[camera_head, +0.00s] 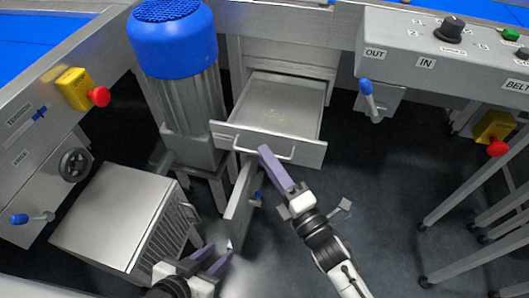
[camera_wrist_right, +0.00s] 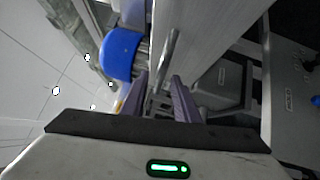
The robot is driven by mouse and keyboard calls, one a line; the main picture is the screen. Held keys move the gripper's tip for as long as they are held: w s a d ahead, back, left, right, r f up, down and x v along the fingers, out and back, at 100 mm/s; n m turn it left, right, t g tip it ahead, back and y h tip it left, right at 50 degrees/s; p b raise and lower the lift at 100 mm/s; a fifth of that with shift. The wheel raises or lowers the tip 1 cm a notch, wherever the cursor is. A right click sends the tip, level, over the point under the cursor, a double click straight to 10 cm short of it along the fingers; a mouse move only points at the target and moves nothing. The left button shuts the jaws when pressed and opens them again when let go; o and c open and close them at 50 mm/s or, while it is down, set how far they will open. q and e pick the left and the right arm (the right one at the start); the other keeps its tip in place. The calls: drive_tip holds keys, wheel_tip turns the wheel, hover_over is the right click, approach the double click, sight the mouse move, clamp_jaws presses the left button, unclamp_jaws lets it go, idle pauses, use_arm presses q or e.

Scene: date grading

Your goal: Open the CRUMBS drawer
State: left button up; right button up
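The metal drawer (camera_head: 305,148) under the bench is pulled out, and its tray shows small yellowish specks inside. A bar handle (camera_head: 240,146) runs along its front; it also shows in the right wrist view (camera_wrist_right: 169,50). No drawer label is readable. My right gripper (camera_head: 267,152) is at the front of the drawer, by the handle. In the right wrist view its two purple fingers (camera_wrist_right: 162,85) stand apart, with the bar between them and gaps visible. My left gripper (camera_head: 221,250) is open and empty, low at the left, beside the metal cabinet.
A blue-topped metal cylinder (camera_head: 190,95) stands left of the drawer. A narrow panel (camera_head: 239,208) stands below the drawer front. A metal cabinet (camera_head: 115,215) is at the lower left. A control box (camera_head: 420,50) overhangs at the right.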

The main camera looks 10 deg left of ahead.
drive_tip(key=v, duration=0.8)
drive_tip(key=shift+f, duration=0.1)
